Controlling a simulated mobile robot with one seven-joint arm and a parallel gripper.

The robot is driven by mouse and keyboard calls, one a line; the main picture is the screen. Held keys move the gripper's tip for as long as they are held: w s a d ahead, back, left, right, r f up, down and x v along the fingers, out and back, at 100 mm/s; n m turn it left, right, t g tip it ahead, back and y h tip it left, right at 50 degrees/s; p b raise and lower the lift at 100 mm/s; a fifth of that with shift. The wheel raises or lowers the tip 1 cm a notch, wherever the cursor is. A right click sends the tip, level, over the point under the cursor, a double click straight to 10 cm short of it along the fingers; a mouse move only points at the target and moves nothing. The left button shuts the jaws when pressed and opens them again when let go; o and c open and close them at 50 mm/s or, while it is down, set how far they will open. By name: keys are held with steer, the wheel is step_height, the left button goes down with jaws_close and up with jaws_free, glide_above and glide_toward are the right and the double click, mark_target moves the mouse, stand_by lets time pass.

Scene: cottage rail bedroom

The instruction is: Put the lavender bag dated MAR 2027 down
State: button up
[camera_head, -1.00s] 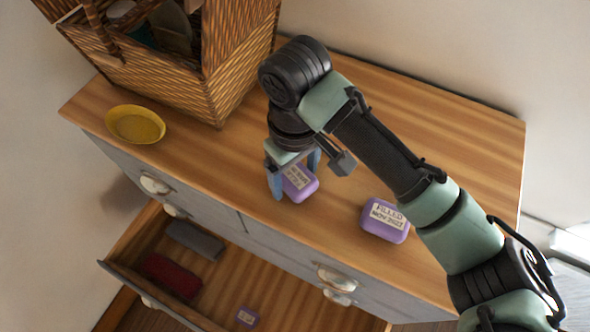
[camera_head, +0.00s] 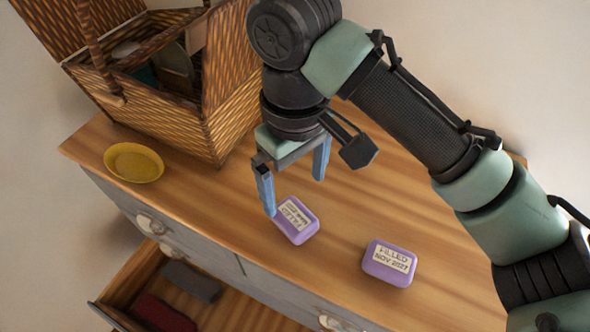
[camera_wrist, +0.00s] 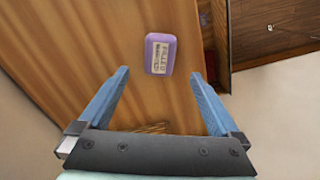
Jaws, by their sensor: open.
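A lavender bag (camera_head: 296,220) with a white "FILLED" label lies flat on the dresser top near its front edge. Its date line is too small to read surely. It also shows in the wrist view (camera_wrist: 160,53), ahead of and between the fingertips. My gripper (camera_head: 295,192) is open and empty, raised above the dresser and apart from this bag. Its blue fingers show spread in the wrist view (camera_wrist: 162,78). A second lavender bag (camera_head: 389,263), labelled "FILLED NOV 2027", lies to the right on the dresser top.
The wooden dresser top (camera_head: 440,240) has clear room behind the bags. A wicker basket (camera_head: 165,115) and a yellow bowl (camera_head: 134,163) stand at the left. An open drawer (camera_head: 235,312) below holds a grey item (camera_head: 192,281) and a red item (camera_head: 163,313).

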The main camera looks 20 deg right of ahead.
steer(key=shift+r, duration=1.35)
